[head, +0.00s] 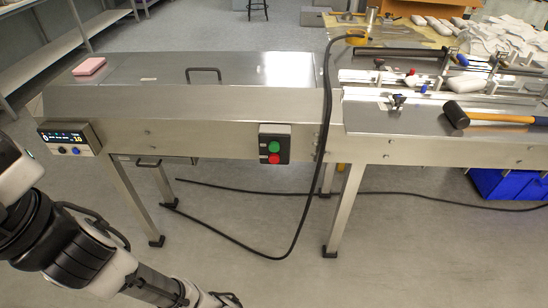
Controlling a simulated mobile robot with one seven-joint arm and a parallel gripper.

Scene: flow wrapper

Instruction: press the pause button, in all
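A dark control box with a light frame (274,144) is fixed to the front of the steel machine. It has a green button (274,147) above a red button (274,158). A small panel (69,139) with a lit display is at the machine's left end, with a few small knobs or buttons (75,151) under the display. No label reading "pause" can be made out on either. My arm comes in from the left, and my gripper (226,299) is partly in view at the bottom edge, low and apart from both panels. Its fingers are mostly cut off.
The steel machine (225,103) stands on legs across the middle. A black cable (319,150) hangs down its front, right of the control box, and runs over the floor. A black mallet (456,115) and a pink block (89,66) lie on top. The floor before the machine is mostly clear.

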